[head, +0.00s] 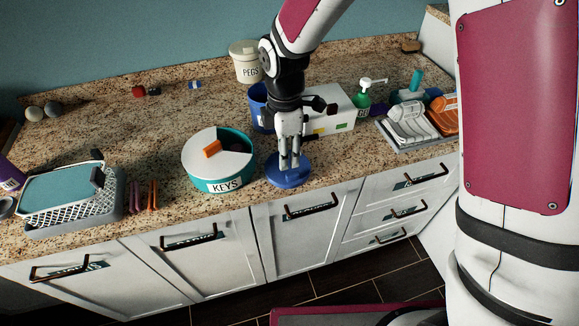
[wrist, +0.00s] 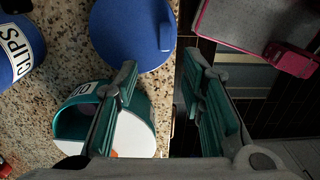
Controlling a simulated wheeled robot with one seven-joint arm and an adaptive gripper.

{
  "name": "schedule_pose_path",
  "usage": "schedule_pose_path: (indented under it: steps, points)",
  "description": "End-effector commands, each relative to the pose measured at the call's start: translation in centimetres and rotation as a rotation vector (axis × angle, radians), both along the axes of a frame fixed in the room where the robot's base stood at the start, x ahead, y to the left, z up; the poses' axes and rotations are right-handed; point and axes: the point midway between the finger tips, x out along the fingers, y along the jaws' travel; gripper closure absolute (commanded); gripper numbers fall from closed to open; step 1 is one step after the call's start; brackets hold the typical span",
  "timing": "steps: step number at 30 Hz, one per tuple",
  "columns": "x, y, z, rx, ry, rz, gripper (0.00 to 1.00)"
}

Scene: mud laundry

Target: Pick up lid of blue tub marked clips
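The blue lid (head: 288,178) lies flat on the speckled counter by its front edge. In the wrist view the lid (wrist: 122,32) is a round blue disc with a small tab at its right. The blue tub (head: 258,112) stands behind it, partly hidden by my arm. In the wrist view the tub (wrist: 12,60) shows its CLIPS label at the left. My gripper (head: 289,165) points down over the lid. In the wrist view my gripper (wrist: 160,65) has its fingers wide apart with nothing between them. One fingertip overlaps the lid's edge in that view; contact cannot be told.
A teal KEYS tub (head: 200,178) with a white lid stands left of the blue lid. A white PEGS tub (head: 245,70), a white box (head: 338,100), a green pump bottle (head: 362,99) and a drying tray (head: 440,138) are behind and right. A basket (head: 75,208) is far left.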

Motion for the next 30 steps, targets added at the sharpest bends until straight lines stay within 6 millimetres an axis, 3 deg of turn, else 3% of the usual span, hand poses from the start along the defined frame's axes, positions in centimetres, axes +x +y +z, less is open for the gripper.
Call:
schedule_pose_path:
  steps: [21, 30]
  points:
    - [-0.7, -0.4, -7.2, 0.000, 0.000, -0.002, 0.63]
    - [-0.6, -0.4, -7.5, 0.001, -0.002, -0.002, 0.63]
